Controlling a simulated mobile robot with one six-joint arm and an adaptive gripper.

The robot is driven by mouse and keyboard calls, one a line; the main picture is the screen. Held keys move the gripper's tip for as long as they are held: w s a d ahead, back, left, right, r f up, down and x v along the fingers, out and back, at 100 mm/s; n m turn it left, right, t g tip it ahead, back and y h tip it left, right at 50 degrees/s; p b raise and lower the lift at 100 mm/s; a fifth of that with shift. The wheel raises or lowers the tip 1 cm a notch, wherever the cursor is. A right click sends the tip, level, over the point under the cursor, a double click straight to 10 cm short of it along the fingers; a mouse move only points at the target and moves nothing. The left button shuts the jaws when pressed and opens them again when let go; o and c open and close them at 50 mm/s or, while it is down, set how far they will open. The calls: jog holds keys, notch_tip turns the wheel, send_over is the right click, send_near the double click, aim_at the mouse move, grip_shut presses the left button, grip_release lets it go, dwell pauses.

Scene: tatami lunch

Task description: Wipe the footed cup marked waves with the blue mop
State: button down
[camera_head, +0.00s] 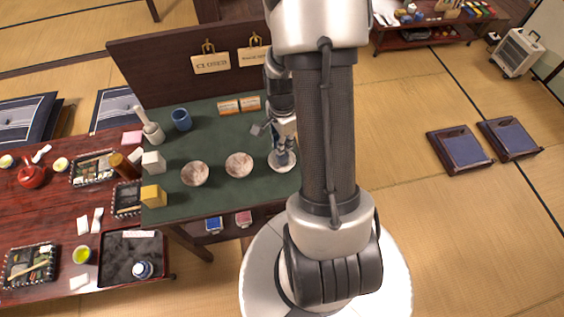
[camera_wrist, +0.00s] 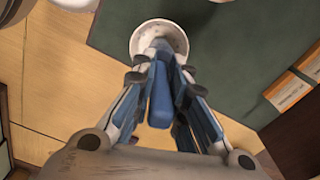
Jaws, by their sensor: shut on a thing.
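My gripper (camera_head: 283,148) is over the right part of the green-topped table, and its fingers (camera_wrist: 165,95) fill the middle of the wrist view. They are shut on a blue thing, which looks like the blue mop (camera_wrist: 160,103). Its far end points at a round, pale, open-topped vessel, which shows in the wrist view (camera_wrist: 183,38) and in the head view (camera_head: 283,166). The fingers hide whether the mop touches it. No wave mark or foot shows on this vessel, so I cannot tell if it is the footed cup.
Two speckled bowls (camera_head: 195,173) (camera_head: 239,165) stand left of my gripper on the green table top (camera_head: 215,145). A blue mug (camera_head: 181,119) and orange-white boxes (camera_head: 229,107) are farther back. A dark panel with signs (camera_head: 211,63) rises behind. A red table (camera_head: 60,210) with dishes is left.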

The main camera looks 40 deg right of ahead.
jog(key=m, duration=0.4)
jog(key=shift+a+m, duration=0.2)
jog(key=shift+m, duration=0.1)
jog(key=m, duration=0.5)
jog(key=shift+w+a+m, duration=0.1)
jog(key=shift+a+m, duration=0.1)
jog(key=shift+m, duration=0.2)
jog(key=n, duration=0.7)
jog(key=shift+s+d, duration=0.1)
jog(key=shift+s, duration=0.15)
jog(key=n, duration=0.6)
jog(key=shift+s+n, duration=0.2)
jog(key=shift+n, duration=0.2)
jog(key=shift+r, duration=0.1)
